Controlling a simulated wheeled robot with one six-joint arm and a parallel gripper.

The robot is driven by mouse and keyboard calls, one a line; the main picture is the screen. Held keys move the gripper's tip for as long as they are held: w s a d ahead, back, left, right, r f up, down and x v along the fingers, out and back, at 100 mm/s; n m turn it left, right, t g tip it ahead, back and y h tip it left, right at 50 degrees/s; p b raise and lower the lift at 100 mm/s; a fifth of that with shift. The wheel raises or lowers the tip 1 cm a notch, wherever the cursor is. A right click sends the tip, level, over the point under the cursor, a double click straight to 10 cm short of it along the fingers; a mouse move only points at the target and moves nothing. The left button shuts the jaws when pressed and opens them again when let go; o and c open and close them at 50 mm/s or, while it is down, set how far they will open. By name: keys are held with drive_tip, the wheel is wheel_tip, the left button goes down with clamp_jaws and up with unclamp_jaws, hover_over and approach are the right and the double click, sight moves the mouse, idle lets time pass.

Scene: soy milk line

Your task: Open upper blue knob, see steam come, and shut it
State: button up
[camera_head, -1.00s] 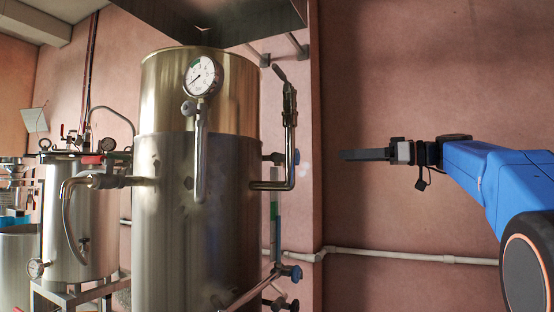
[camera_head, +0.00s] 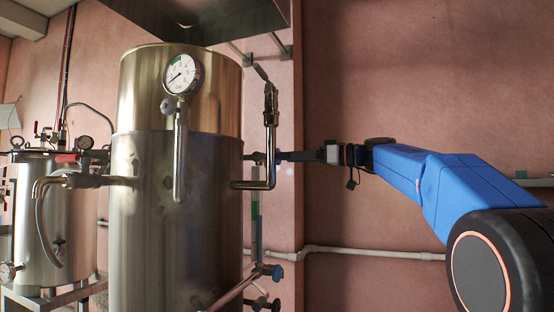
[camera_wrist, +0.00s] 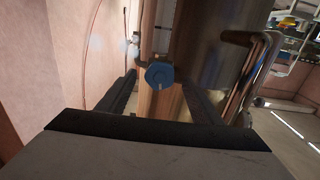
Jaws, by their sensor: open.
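The upper blue knob (camera_wrist: 159,75) shows in the wrist view as a round blue disc, centred between the fingertips of my gripper (camera_wrist: 159,82). My fingers are open, one on each side of it with gaps; I cannot tell whether the tips reach past it. In the head view my gripper (camera_head: 283,156) points left at the tall steel boiler (camera_head: 175,220), level with the upper valve and just right of the bent pipe. There the knob is hidden by my gripper. Faint pale blurs show left of the knob in the wrist view; I cannot tell if they are steam.
A lower blue knob (camera_head: 277,272) sits on the boiler's right side, below my gripper. A bent steel pipe (camera_head: 270,150) with a lever rises beside the boiler. A pressure gauge (camera_head: 181,74) is on its front. Bare wall is at the right.

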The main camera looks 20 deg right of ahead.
drive_tip(key=shift+x, duration=2.5)
drive_tip(key=c, duration=1)
drive_tip(key=shift+c, duration=0.2)
